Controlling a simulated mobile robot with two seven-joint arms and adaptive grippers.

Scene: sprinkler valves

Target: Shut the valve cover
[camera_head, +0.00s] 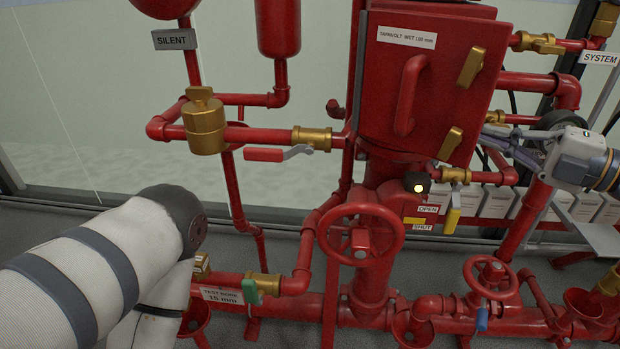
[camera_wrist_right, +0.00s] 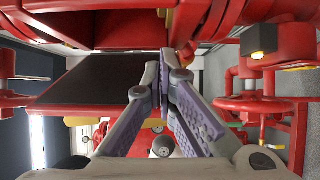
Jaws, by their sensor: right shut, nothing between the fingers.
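The valve cover (camera_head: 436,70) is a red box front with a red bar handle (camera_head: 408,95), a white label and two brass latches (camera_head: 470,68) near its right edge. It is in the upper right of the head view. My right gripper (camera_head: 488,134) reaches in from the right, its fingers beside the cover's lower right edge. In the right wrist view the fingers (camera_wrist_right: 163,85) are together and empty, with red surfaces close by. I cannot tell how wide any gap at the cover's edge is. My left arm shows at lower left, its gripper out of view.
A red handwheel (camera_head: 360,234) and a small lit box (camera_head: 417,183) are below the cover. Red pipes with brass valves (camera_head: 204,122) surround it. A smaller handwheel (camera_head: 491,277) is at lower right. A glass wall stands behind.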

